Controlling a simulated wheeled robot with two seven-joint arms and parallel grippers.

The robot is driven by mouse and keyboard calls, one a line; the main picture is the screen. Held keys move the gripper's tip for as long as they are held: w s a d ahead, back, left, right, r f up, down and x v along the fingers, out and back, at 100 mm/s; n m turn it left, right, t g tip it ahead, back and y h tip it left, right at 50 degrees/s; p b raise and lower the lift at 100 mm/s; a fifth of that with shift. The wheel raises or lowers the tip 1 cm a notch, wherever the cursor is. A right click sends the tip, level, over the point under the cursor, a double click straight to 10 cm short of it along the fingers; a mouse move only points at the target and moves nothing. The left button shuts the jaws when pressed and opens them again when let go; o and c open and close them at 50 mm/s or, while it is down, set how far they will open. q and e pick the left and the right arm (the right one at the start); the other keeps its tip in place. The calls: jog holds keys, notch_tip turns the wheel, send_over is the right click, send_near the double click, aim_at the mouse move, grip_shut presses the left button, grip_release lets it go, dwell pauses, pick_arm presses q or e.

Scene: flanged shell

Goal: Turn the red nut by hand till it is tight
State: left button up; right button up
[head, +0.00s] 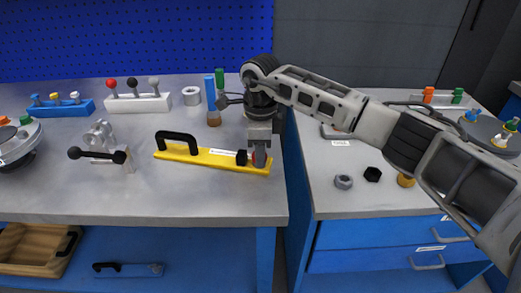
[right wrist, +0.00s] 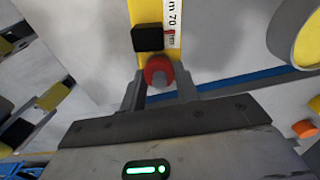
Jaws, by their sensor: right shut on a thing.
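The red nut (right wrist: 158,65) sits at the end of a yellow bar (head: 205,157) on the grey bench. In the right wrist view it is a red ring around a grey centre. My right gripper (head: 260,157) points down over the bar's right end, its fingers (right wrist: 158,88) shut on the nut from both sides. In the head view the fingers hide most of the nut. A black block (right wrist: 148,38) sits on the bar beside the nut, with a white label strip next to it. My left gripper is in neither view.
A black handle (head: 177,137) rises from the bar's left end. A grey clamp with a black-knobbed lever (head: 98,155) stands left of the bar. Behind are a white ring (head: 191,96), blue and green cylinders, and a white block with knobs (head: 138,104). Bench front is clear.

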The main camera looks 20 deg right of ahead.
jog(key=m, duration=0.4)
jog(key=shift+r, duration=0.1)
jog(key=m, duration=0.4)
jog(key=shift+a, duration=0.1)
dwell(1.1)
jog(key=o, duration=1)
notch_tip(320, 180, up, 16)
jog(key=shift+s+f, duration=0.1)
